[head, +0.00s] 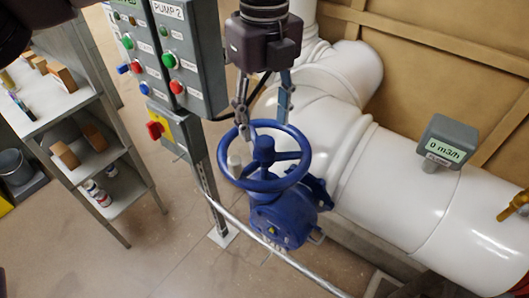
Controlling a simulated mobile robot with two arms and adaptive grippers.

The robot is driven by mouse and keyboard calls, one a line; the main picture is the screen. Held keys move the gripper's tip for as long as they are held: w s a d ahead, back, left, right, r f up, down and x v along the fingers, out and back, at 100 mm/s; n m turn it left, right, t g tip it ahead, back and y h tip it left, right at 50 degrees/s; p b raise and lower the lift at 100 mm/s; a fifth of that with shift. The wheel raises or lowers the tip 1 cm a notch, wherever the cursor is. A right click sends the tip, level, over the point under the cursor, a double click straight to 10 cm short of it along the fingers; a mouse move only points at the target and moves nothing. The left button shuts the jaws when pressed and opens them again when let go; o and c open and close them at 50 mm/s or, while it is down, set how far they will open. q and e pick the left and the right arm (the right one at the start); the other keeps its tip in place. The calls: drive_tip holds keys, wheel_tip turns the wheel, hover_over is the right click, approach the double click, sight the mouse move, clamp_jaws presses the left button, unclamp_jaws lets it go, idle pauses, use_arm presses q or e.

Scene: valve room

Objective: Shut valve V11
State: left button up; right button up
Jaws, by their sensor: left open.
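A blue valve has a handwheel (304,141) and a blue body (283,217) below it. It is mounted beside a large white pipe. No V11 label is readable on it. A pale upright knob (234,166) stands at the wheel's left side. My left gripper (262,115) comes down from the top of the view with its two fingers spread apart. Its fingertips appear at the far side of the wheel's rim; I cannot tell whether they touch it. Nothing is visible between the fingers. My right gripper is not in view.
A grey flow display (445,143) on the white pipe (395,190) reads 0 m3/h. A pump control box (184,45) stands on a post left of the wheel. A metal rail (290,258) runs in front of the valve. Shelves (75,125) stand at left; floor between is clear.

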use_arm(q)
drive_tip(key=n+b, duration=0.1)
drive_tip(key=n, duration=0.1)
drive_tip(key=n+b, duration=0.1)
drive_tip(key=b, duration=0.1)
drive_tip(key=n+b, duration=0.1)
drive_tip(key=n, duration=0.1)
drive_tip(key=shift+f+n+b, duration=0.25)
drive_tip(key=shift+n+b, duration=0.05)
drive_tip(key=shift+b, duration=0.05)
drive_tip(key=shift+n+b, duration=0.4)
drive_tip(key=shift+n, duration=0.2)
drive_tip(key=shift+r+n, duration=0.15)
drive_tip(key=shift+n, duration=0.25)
drive_tip(key=shift+r, duration=0.15)
